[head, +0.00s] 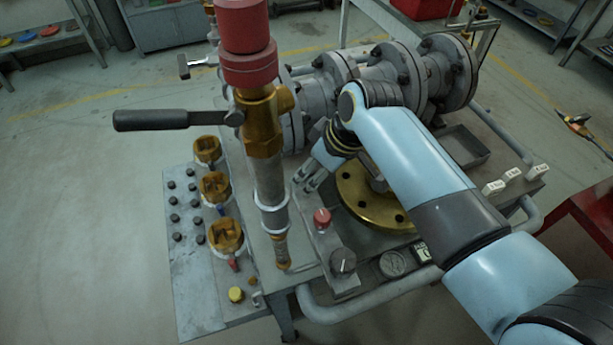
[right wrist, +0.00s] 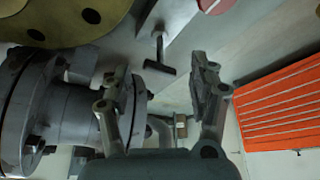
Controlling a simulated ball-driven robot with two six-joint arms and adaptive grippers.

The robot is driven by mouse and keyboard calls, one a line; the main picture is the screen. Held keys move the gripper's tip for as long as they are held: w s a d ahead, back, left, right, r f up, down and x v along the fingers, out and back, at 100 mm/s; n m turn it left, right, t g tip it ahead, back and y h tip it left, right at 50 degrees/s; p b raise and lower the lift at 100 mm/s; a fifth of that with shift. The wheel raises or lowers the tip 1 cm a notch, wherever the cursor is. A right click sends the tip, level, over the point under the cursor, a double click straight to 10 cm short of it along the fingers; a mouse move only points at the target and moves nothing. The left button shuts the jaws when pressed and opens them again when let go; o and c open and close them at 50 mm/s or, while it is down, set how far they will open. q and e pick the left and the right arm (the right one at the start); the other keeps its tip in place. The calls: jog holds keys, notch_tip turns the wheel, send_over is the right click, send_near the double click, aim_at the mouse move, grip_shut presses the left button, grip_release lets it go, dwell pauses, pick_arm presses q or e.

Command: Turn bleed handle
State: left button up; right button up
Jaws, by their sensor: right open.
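My right gripper (head: 306,178) is open and empty, reaching in beside the vertical pipe and the brass flange (head: 385,210). In the right wrist view its two fingers (right wrist: 165,90) stand apart. A small dark T-shaped handle (right wrist: 160,62) shows beyond the fingertips, between them in the picture and apart from them. A long lever with a black grip (head: 150,120) sticks out left from the vertical brass and steel pipe (head: 270,185). A smaller T-shaped handle (head: 195,63) shows behind it. No label tells which one is the bleed handle. My left gripper is not in view.
A red knob (head: 322,217) and a dark knob (head: 343,262) sit on a block near my right gripper. Flanged grey pipes (head: 380,75) lie behind my arm. Brass fittings (head: 215,187) stand on the left panel.

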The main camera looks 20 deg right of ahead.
aim_at(310, 175)
jog(key=x, duration=0.3)
jog(key=shift+w+f, duration=0.15)
jog(key=shift+f, duration=0.05)
jog(key=shift+w+a+f, duration=0.15)
jog(key=shift+w+f, duration=0.05)
jog(key=shift+f, duration=0.65)
jog(key=c, duration=1.2)
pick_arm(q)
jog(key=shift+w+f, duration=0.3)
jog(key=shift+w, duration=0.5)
pick_arm(e)
jog(key=shift+r, duration=0.1)
grip_shut()
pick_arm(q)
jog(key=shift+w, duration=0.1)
